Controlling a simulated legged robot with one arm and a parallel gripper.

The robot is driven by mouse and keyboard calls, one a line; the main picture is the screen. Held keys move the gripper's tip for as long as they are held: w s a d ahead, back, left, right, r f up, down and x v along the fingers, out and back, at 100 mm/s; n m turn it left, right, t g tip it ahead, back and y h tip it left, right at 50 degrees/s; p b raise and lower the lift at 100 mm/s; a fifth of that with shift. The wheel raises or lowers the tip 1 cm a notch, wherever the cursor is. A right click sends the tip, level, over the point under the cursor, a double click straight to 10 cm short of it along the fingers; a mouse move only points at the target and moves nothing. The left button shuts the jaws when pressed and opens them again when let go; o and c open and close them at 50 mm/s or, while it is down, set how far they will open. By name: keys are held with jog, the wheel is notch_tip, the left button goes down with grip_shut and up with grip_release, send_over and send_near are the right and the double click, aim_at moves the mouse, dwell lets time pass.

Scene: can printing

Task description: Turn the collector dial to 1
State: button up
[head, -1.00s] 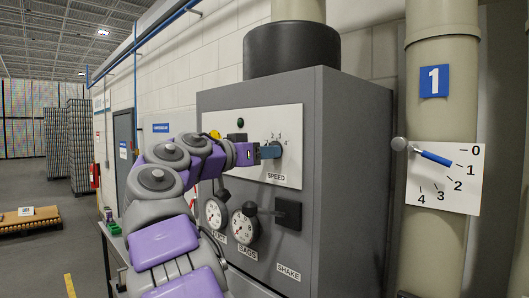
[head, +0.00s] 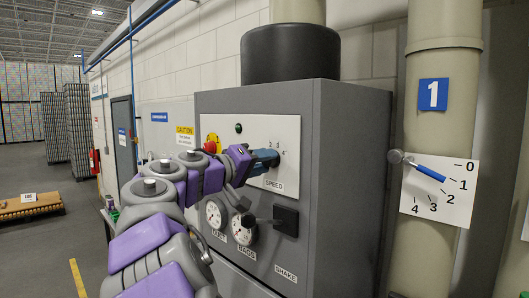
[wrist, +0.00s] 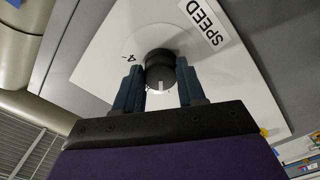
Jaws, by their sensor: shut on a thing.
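The dial is a round black knob with a white mark, in the middle of the wrist view (wrist: 160,62). It sits on a white panel (head: 285,122) labelled SPEED on the front of the grey machine. My gripper (head: 266,158) is at this dial. In the wrist view its two blue fingers (wrist: 160,80) are on either side of the knob, shut on it. The white mark faces the gripper's palm. A 4 shows at the left of the knob there. The other numbers are hidden in the wrist view; some small ones show above the fingers in the head view.
Below the panel are two round gauges (head: 243,229) and a black switch (head: 285,220) by the SHAKE label. On the right, a pipe marked 1 carries a 0 to 4 scale plate (head: 440,190), its blue lever near 1. Open floor (head: 50,240) lies left.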

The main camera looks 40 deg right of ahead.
jog(key=shift+n+p, duration=1.35)
jog(key=shift+n, duration=0.15)
jog(key=shift+f, duration=0.1)
jog(key=o, duration=1.1)
jog(key=shift+w+a, duration=0.25)
jog(key=shift+w, duration=0.1)
jog(key=shift+c, duration=0.2)
jog(key=s+a+b, duration=0.1)
jog(key=a+b, duration=0.1)
jog(key=a, duration=1.5)
jog(key=shift+s+a, duration=0.3)
